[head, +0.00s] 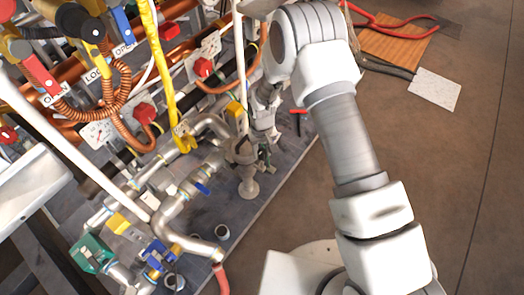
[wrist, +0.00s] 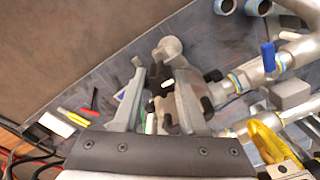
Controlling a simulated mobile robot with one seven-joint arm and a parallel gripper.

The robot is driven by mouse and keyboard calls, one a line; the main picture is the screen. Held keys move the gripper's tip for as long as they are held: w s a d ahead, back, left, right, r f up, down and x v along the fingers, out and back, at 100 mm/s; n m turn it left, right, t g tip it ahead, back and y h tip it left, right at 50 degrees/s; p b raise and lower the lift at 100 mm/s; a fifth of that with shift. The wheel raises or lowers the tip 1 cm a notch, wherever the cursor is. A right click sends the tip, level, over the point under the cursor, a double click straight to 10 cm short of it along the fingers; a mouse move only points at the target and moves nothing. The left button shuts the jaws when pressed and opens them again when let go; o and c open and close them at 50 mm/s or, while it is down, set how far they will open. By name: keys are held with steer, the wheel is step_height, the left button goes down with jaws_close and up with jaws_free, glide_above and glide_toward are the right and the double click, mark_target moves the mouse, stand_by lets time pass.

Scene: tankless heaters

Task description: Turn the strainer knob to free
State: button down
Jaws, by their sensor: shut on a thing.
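My gripper (wrist: 166,88) reaches down over the steel pipework and is shut on a small dark part, which I take to be the strainer knob (wrist: 158,76). The fingers cover much of the knob, so its turn position cannot be read. A grey round-ended pipe fitting (wrist: 169,46) lies just past the fingertips in the wrist view. In the head view, my gripper (head: 246,148) is at the fitting's upper end, and the grey fitting (head: 248,184) stands below it on the panel.
Steel pipes with a blue lever (head: 202,187) lie to the left in the head view. A yellow strap (head: 160,70) and a white rod (head: 239,65) hang close to my gripper.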

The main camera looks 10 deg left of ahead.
mark_target(262, 151)
stand_by(0.3)
steer(key=shift+c, duration=2.2)
jaws_free()
steer(key=shift+r, duration=0.15)
step_height(262, 151, up, 17)
steer(key=p, duration=0.5)
